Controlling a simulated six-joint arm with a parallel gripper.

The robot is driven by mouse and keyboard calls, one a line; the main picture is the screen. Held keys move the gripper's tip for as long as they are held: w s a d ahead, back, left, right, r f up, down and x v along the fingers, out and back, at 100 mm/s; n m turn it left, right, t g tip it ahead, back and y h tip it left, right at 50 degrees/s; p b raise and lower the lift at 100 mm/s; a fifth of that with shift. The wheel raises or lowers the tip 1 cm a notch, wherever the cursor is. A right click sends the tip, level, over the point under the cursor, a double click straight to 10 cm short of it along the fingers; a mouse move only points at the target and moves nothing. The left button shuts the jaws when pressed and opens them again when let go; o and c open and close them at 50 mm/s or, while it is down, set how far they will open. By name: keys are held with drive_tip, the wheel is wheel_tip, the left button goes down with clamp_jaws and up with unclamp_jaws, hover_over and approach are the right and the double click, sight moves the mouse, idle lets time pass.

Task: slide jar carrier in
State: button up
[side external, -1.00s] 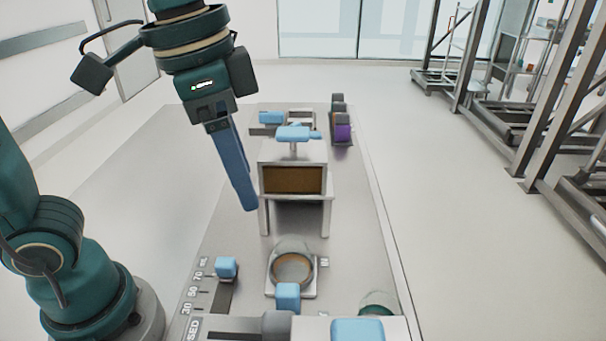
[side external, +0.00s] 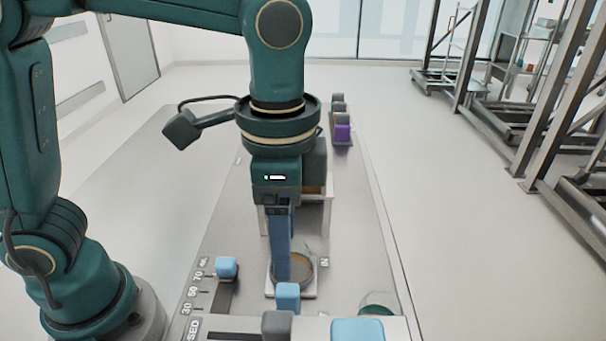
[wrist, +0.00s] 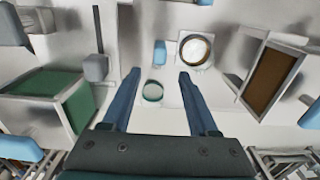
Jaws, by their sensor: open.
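The jar carrier is a pale square plate (side external: 309,292) bearing a round jar with brownish contents (side external: 304,268). A light blue block (side external: 287,292) stands at its near edge. In the wrist view the plate (wrist: 210,63), jar (wrist: 196,49) and blue block (wrist: 160,53) lie ahead of my fingertips. My gripper (wrist: 160,73) is open and empty, pointing down, its fingertips on either side of the line to the blue block. In the side view my gripper (side external: 282,279) covers part of the jar and plate; its exact height above them is unclear.
A metal stand with a brown panel (wrist: 270,80) is beside the carrier. A small round glass (wrist: 153,92) lies between my fingers in view. A blue slider (side external: 227,267) on a numbered scale is left of the carrier. A green-sided box (wrist: 45,95) is also near.

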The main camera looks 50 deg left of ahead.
sight(289, 302)
wheel_tip(289, 302, down, 13)
drive_tip(key=shift+r, duration=0.1)
idle(0.4)
clamp_jaws()
drive_tip(key=shift+r, duration=0.1)
idle(1.3)
